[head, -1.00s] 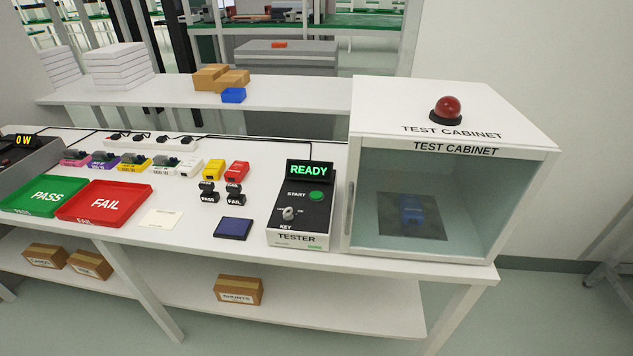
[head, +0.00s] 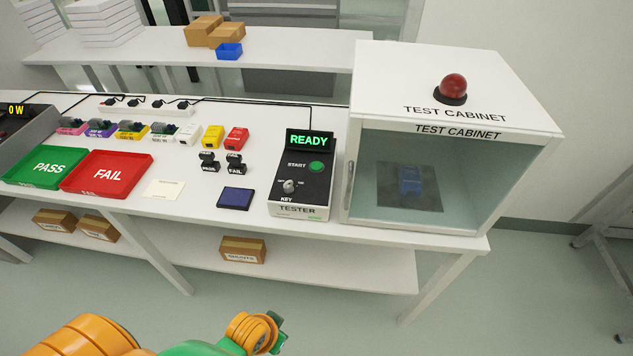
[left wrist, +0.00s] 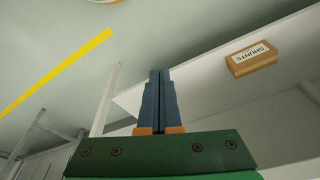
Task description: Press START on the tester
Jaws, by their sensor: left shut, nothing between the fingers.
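The tester (head: 301,190) is a black box on the bench with a lit green READY display (head: 310,141). Its round green START button (head: 316,167) sits below the display, with a key switch (head: 290,186) lower down. My left arm enters at the bottom of the head view, in front of and below the bench; its wrist end is near the bottom middle, well away from the tester. In the left wrist view my left gripper (left wrist: 160,80) has its two blue fingers together, with nothing between them. My right gripper is in neither view.
The test cabinet (head: 521,99) stands right of the tester, its glass door closed and a blue block (head: 410,180) inside. A dark blue pad (head: 236,198) and two small black stamps lie left. A SHUNTS box (head: 243,250) sits on the lower shelf.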

